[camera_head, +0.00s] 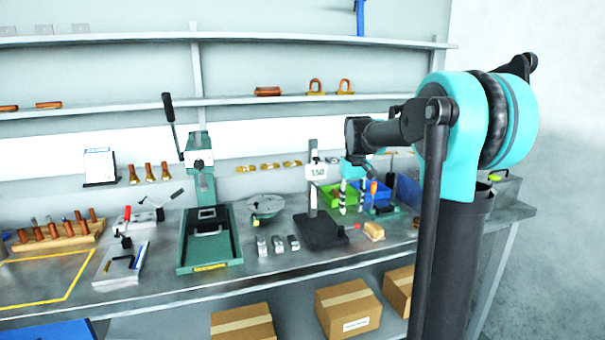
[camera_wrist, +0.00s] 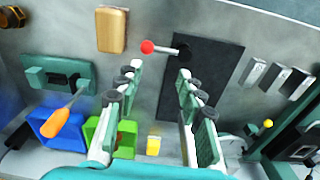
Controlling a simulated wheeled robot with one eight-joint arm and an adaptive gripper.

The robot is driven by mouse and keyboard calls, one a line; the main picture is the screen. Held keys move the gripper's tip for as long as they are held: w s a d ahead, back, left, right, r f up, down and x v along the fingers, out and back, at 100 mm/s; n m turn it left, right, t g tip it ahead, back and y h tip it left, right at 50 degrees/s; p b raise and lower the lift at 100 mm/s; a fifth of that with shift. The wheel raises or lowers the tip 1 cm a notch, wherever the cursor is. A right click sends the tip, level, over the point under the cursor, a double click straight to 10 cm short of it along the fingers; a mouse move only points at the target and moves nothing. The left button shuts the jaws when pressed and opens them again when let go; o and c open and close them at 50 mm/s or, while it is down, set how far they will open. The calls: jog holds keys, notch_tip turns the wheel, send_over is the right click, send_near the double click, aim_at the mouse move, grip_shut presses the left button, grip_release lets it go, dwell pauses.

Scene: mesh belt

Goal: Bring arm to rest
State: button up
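My arm (camera_head: 460,130) reaches in from the right, its wrist bent down over the workbench. My gripper (camera_head: 352,208) hangs above the bench beside the dark-based height gauge stand (camera_head: 321,232). In the wrist view, my gripper (camera_wrist: 155,82) has its two fingers spread well apart, with nothing held between them. Beyond the fingertips lie a red-knobbed lever (camera_wrist: 148,47) and the stand's dark plate, which shows again in the wrist view (camera_wrist: 205,58). The exact height of the fingertips above the bench is hard to tell.
A green bin (camera_head: 335,195), blue bin (camera_head: 408,190) and a wooden block (camera_head: 374,231) are close to my gripper. A green arbor press (camera_head: 205,215) stands left of the stand. Shelves line the wall; cardboard boxes (camera_head: 348,308) sit below the bench.

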jog(key=s+d+f+m+t, duration=0.1)
jog(key=s+f, duration=0.8)
jog(key=s, duration=0.4)
jog(key=s+d+f+m+t, duration=0.2)
jog(key=s+f, duration=0.8)
jog(key=s, duration=0.4)
jog(key=shift+d+t, duration=0.2)
jog(key=shift+t, duration=0.1)
